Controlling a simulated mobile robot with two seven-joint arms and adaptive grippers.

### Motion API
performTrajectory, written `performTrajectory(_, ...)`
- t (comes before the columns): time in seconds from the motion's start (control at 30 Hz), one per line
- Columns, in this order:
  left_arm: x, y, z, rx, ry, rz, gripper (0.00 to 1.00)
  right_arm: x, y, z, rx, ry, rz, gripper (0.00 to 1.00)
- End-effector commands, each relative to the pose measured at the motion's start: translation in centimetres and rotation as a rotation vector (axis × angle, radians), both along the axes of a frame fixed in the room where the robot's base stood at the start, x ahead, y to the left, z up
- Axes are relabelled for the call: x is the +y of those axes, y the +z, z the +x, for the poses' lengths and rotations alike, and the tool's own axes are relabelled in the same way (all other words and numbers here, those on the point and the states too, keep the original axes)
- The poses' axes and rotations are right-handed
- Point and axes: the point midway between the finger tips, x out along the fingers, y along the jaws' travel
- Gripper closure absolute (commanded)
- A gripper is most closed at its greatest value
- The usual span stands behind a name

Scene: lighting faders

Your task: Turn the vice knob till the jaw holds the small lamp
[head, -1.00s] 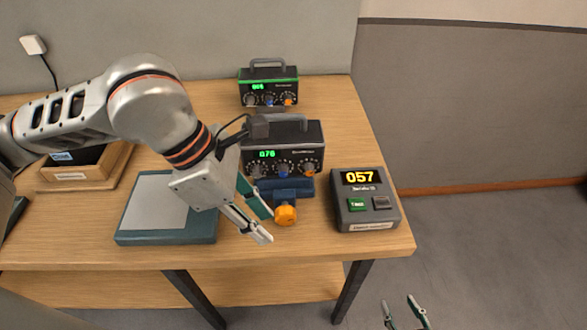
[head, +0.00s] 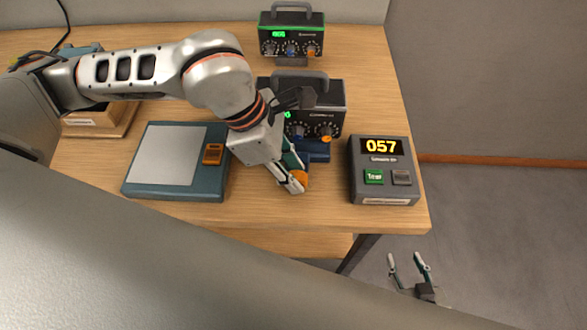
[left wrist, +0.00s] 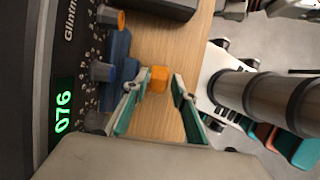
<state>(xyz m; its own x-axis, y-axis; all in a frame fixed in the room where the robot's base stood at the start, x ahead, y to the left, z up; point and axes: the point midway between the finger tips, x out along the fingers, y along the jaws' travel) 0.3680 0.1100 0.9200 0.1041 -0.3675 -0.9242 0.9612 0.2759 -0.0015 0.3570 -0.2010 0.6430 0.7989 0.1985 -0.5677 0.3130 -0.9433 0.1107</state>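The blue vice (head: 318,150) sits at the front of the black instrument and is partly hidden by my left arm. Its orange knob (head: 302,178) faces the table's front edge. My left gripper (head: 293,184) is at the knob in the head view. In the left wrist view the knob (left wrist: 159,78) lies between the two spread fingertips (left wrist: 160,80), nearer the left one; I cannot tell whether that finger touches it. My right gripper (head: 407,262) is open and empty, beyond the table's front right corner. I cannot make out the small lamp or the jaw.
A black instrument (head: 330,95) stands behind the vice; its display reads 076. A grey box (head: 383,190) showing 057 stands to the right. A blue-grey pad (head: 160,190) with an orange-brown piece (head: 213,154) lies left. A green-trimmed instrument (head: 305,18) stands behind.

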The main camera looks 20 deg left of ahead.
Motion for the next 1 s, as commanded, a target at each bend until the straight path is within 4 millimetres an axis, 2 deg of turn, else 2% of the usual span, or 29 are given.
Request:
performTrajectory(0.3,-0.1,-0.25,0.06,-0.001,0.0,-0.001,0.74,0.0,0.27,0.21,-0.006,0.0,0.001,0.6)
performTrajectory(0.4,-0.1,-0.25,0.06,-0.001,0.0,-0.001,1.0,-0.01,0.18,0.17,-0.004,0.0,0.001,0.6)
performTrajectory(0.77,-0.23,-0.17,0.11,0.005,-0.002,0.024,1.0,-0.07,-0.18,-0.03,0.004,0.0,-0.001,0.6)
performTrajectory(1.0,-0.68,0.02,0.3,0.032,-0.003,0.133,1.0,-0.08,0.05,0.03,0.001,0.0,-0.002,0.6)
